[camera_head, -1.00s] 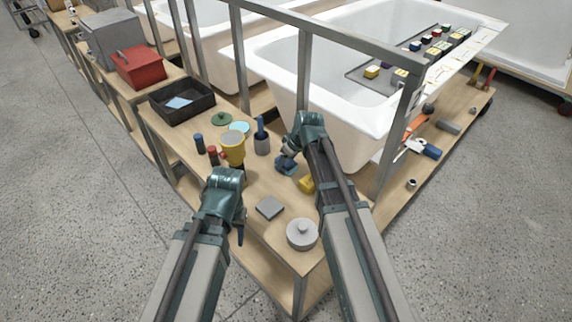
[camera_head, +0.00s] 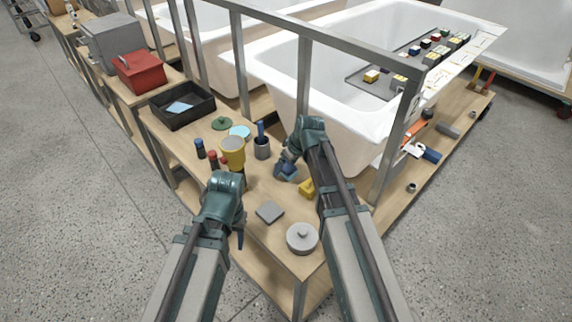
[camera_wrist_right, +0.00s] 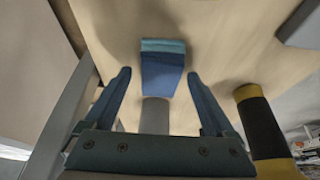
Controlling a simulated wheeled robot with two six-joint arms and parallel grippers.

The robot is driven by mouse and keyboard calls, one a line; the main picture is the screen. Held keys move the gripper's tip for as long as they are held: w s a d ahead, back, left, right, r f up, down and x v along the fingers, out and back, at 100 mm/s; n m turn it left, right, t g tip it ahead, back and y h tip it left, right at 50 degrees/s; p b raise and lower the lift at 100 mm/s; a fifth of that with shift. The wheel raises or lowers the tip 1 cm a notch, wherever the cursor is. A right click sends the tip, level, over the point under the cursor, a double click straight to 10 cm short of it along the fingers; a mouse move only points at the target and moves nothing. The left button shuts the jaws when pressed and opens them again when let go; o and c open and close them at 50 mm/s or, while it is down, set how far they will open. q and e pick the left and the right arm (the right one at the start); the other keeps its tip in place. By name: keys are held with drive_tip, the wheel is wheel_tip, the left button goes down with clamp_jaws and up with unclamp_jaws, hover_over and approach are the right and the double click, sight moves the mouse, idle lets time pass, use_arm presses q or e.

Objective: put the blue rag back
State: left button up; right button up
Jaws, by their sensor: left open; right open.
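A small blue block-like piece with a teal strip, which looks like the folded blue rag (camera_wrist_right: 163,72), lies on the wooden bench in the right wrist view. My right gripper (camera_wrist_right: 158,78) is open, its fingers on either side of the rag in that picture; I cannot tell whether they touch it. In the head view the right gripper (camera_head: 284,166) points down at the bench, and the blue rag (camera_head: 288,171) is partly hidden there. My left gripper (camera_head: 240,238) is open and empty near the bench's left edge.
A grey slab (camera_head: 269,212) and lidded pot (camera_head: 302,238) lie nearer. A metal post (camera_head: 396,150) stands right.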

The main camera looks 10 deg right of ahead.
drive_tip(key=p+v, duration=1)
drive_tip(key=v, duration=0.2)
drive_tip(key=s+a+f+m+g+h, duration=0.1)
drive_tip(key=s+a, duration=0.4)
drive_tip(key=s, duration=0.5)
drive_tip(key=s+a+f+m+g+h, duration=0.1)
drive_tip(key=s+a+m+g+h, duration=0.1)
drive_tip(key=s+a, duration=0.3)
drive_tip(key=s+g+h, duration=0.1)
drive_tip(key=s, duration=0.3)
drive_tip(key=shift+s, duration=0.35)
drive_tip(key=shift+a, duration=0.15)
wheel_tip(320, 180, up, 6)
drive_tip(key=p, duration=0.6)
